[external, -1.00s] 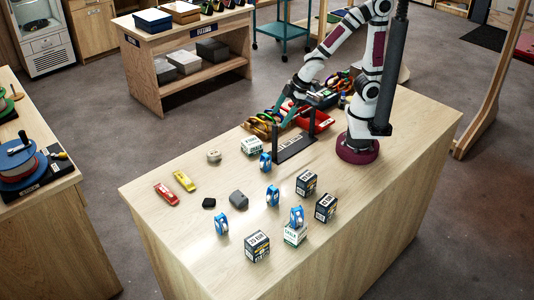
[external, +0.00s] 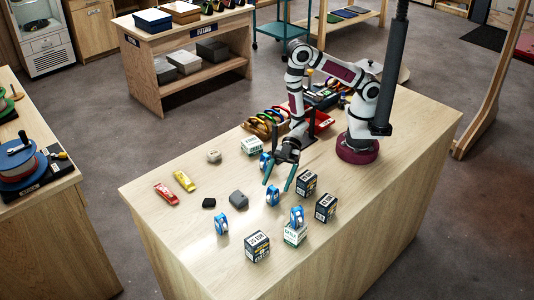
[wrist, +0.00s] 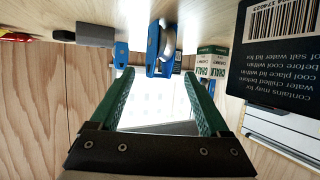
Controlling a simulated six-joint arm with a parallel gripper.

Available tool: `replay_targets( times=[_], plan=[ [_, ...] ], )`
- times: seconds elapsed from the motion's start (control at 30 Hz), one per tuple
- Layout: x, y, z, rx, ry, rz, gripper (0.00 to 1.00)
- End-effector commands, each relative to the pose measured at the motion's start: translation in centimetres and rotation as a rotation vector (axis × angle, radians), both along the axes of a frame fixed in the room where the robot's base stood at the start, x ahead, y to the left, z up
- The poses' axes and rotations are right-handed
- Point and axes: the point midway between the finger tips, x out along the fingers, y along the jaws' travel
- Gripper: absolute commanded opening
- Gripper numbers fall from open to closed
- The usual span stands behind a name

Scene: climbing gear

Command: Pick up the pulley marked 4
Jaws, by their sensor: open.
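Several blue pulleys stand on the wooden bench: a back one (external: 265,161), a middle one (external: 272,197), a front left one (external: 221,223), and one on a white and green chalk box (external: 295,215). Any numbers on them are too small to read. My gripper (external: 278,187) is open above the bench, its green fingers pointing down close to the middle pulley. In the wrist view, my open gripper (wrist: 158,75) has one blue pulley (wrist: 162,48) beyond the gap between its fingertips, and another (wrist: 121,55) near the left fingertip. Nothing is held.
Dark printed boxes (external: 307,183) (external: 326,207) (external: 257,246) stand right and front. A grey rock-like piece (external: 238,200), a black piece (external: 209,203), and red (external: 166,193) and yellow (external: 184,180) items lie left. The bench's front left is clear.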

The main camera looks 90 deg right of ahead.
Motion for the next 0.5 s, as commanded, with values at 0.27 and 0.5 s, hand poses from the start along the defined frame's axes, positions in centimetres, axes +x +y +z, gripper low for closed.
replay_targets(
  times=[0.27,0.5],
  plan=[
    [1.3,3.5,-1.5,0.001,-0.001,0.003,0.80],
    [2.4,5.7,-2.5,-0.002,0.000,-0.001,0.80]
  ],
)
